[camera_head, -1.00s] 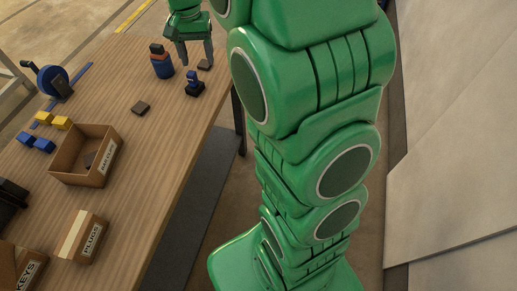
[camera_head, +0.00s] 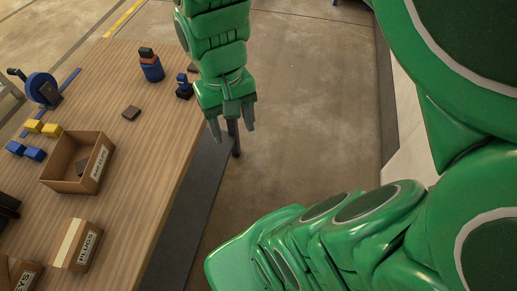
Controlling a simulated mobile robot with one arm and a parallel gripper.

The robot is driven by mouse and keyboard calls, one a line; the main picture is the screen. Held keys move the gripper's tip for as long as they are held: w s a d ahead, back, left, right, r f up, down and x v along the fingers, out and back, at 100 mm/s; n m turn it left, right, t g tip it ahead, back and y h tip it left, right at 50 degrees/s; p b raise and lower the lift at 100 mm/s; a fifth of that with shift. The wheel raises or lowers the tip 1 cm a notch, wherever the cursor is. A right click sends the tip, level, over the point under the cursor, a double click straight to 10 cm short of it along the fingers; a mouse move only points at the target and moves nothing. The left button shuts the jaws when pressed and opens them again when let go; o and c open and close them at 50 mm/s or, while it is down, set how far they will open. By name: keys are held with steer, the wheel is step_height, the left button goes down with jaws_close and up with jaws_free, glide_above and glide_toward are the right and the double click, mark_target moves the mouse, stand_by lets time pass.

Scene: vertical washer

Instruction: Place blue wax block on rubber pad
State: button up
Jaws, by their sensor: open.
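Two small blue blocks, one left (camera_head: 16,148) and one right (camera_head: 35,154), lie at the left of the table near the open box; either may be the blue wax block. My gripper (camera_head: 233,130) is open and empty, pointing down by the table's right edge, well to the right of the blocks and pads.
Two yellow blocks (camera_head: 42,128) sit behind the blue ones. An open cardboard box (camera_head: 68,184) and a closed box labelled PLUGS (camera_head: 76,246) stand nearer. A blue canister (camera_head: 152,68), a small blue-black object (camera_head: 184,87) and a blue reel (camera_head: 42,88) stand farther back.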

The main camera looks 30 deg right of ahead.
steer(key=s+f+n, duration=0.1)
steer(key=s, duration=0.6)
steer(key=shift+d, duration=0.1)
stand_by(1.0)
